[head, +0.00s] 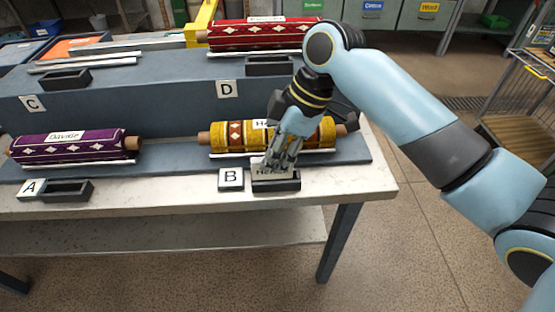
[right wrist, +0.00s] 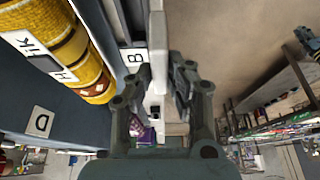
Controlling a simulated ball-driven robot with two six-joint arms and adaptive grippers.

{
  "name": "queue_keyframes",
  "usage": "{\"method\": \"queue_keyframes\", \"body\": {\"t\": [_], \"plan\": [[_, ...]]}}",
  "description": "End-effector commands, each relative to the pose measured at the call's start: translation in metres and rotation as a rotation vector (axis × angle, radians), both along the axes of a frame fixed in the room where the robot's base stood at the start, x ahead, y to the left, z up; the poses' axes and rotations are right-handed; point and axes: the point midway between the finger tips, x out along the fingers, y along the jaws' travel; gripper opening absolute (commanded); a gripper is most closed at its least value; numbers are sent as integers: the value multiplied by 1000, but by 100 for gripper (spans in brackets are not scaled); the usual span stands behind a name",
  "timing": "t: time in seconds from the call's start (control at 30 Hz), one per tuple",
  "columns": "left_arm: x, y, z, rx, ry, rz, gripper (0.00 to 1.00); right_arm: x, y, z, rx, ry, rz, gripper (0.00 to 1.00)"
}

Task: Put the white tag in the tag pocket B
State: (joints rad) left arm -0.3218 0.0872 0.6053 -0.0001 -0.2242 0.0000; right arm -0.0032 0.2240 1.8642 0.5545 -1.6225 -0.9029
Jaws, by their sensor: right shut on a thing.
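The tag stands roughly upright at tag pocket B (head: 277,186), a small dark open-topped holder beside the "B" plate (head: 231,178). The tag's lower edge meets the pocket's opening in the head view; how deep it sits cannot be told. In the right wrist view the fingers (right wrist: 158,85) point toward the "B" plate (right wrist: 134,56). My left gripper is not in view.
A yellow patterned rug roll (head: 225,134) with a partly hidden label lies just behind pocket B. A purple roll labelled Davide (head: 70,146) and pocket A (head: 68,191) are at left. Pockets C (head: 66,79) and D (head: 270,66) are on the upper step. The table's front edge (head: 150,208) is close.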

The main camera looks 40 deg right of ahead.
Motion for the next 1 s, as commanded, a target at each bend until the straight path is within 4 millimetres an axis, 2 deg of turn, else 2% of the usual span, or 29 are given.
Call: {"method": "queue_keyframes", "body": {"t": [0.13,0.3,0.37,0.57,0.73,0.93,0.97,1.0], "plan": [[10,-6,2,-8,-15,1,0,17,-20,-15,0,1,-2,0],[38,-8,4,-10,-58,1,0,23,-27,-25,3,1,-2,0],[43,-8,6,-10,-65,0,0,23,-27,-33,4,2,-2,0],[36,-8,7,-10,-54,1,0,23,-27,-59,3,0,-1,0],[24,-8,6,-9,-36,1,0,23,-27,-62,1,-2,0,0],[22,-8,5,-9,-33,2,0,23,-27,-64,2,-1,-1,0],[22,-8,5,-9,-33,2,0,23,-27,-64,2,-1,-1,18],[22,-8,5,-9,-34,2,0,23,-27,-64,2,-1,0,23]]}}
